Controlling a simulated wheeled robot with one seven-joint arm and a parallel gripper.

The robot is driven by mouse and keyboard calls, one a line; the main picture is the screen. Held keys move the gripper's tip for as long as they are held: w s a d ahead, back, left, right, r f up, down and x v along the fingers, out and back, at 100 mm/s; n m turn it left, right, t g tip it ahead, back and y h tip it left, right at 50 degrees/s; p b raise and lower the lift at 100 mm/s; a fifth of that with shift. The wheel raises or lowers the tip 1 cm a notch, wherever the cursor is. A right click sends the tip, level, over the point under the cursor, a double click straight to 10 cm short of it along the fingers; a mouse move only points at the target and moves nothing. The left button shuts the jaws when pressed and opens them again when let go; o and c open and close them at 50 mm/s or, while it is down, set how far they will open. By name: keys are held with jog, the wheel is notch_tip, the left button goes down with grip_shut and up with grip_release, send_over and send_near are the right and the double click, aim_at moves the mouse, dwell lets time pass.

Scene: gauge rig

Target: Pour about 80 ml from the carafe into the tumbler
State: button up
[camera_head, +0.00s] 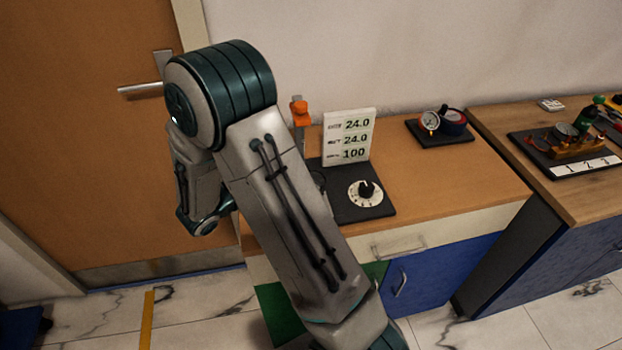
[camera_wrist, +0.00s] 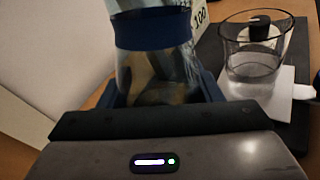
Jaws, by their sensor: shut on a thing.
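In the wrist view, my gripper (camera_wrist: 160,92) is shut on the carafe (camera_wrist: 153,58), a clear vessel with a dark blue band. Its top is cut off by the frame edge, and I cannot tell how full it is. The tumbler (camera_wrist: 240,68) is a clear, open-topped glass to the right of the carafe, apart from it. It stands upright on a white pad. Its lower part looks slightly different, but I cannot tell whether that is liquid.
An orange-topped item (camera_head: 299,113) stands left of the card. Gauges on a black plate (camera_head: 455,134) stand farther right. Bare wood (camera_head: 465,185) lies in front of them.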

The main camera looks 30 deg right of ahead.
jog(key=n, duration=0.1)
jog(key=n+h, duration=0.1)
jog(key=n+p, duration=0.1)
jog(key=shift+w+a+f+h, duration=0.15)
jog(key=shift+w+f+h, duration=0.05)
jog(key=shift+w+h, duration=0.1)
dwell(1.1)
